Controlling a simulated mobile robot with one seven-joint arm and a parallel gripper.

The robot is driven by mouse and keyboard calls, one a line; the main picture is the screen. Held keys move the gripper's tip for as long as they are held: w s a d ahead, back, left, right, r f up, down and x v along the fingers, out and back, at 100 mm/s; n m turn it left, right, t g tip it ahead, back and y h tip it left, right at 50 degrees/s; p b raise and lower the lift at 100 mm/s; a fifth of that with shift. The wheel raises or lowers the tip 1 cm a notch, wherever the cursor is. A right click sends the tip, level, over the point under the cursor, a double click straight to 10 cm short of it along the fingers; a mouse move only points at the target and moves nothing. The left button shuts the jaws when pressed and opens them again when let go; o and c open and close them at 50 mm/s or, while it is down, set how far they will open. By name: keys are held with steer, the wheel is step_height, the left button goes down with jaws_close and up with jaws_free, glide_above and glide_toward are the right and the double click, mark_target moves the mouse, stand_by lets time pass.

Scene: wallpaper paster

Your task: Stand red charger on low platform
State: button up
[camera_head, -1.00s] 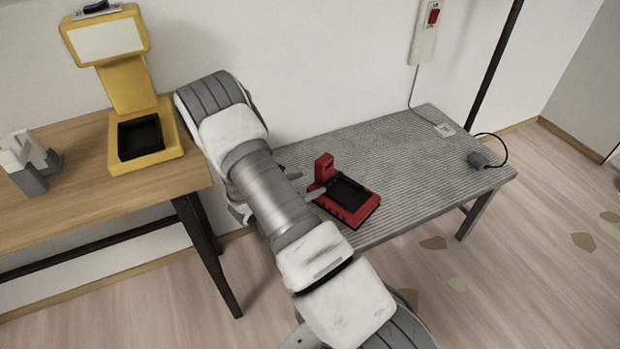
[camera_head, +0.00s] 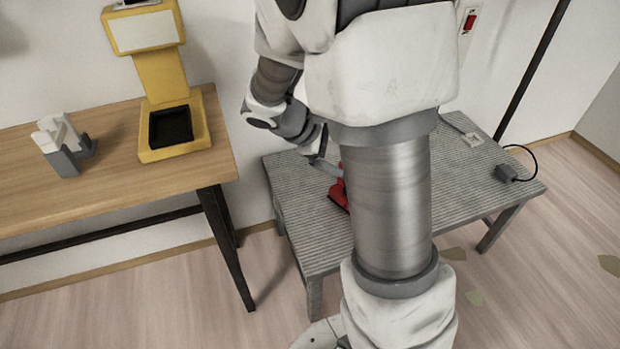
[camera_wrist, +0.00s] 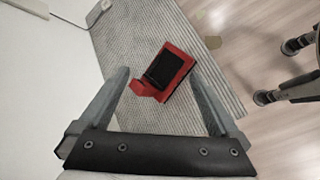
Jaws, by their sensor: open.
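The red charger (camera_head: 340,190) rests on the low grey ribbed platform (camera_head: 300,215), mostly hidden behind my arm in the head view. In the wrist view the red charger (camera_wrist: 178,65) shows a dark rectangular pad and a short red block at one end. My gripper (camera_wrist: 157,78) is open and empty, its fingers to either side of the charger in that picture. The charger appears beyond the fingertips; I cannot tell the exact gap. In the head view one finger of my gripper (camera_head: 325,166) shows just left of the charger's red block.
A wooden table (camera_head: 110,180) at left bears a yellow stand (camera_head: 165,80) and a grey-white device (camera_head: 63,145). A grey plug-like box (camera_head: 508,173) with a black cable lies at the platform's right end. A wall switch (camera_head: 470,22) is above.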

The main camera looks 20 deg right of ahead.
steer(key=s+a+r+m+t+y, duration=0.5)
steer(key=s+a+r+m+y, duration=0.3)
steer(key=s+a+r, duration=0.4)
steer(key=s+a+m, duration=0.1)
steer(key=s+a, duration=0.1)
steer(key=s, duration=0.1)
steer(key=shift+s+a+r+y, duration=0.25)
steer(key=shift+s+r+y, duration=0.05)
steer(key=shift+r+y, duration=0.1)
step_height(320, 180, up, 26)
steer(key=p, duration=2.6)
steer(key=shift+f, duration=0.1)
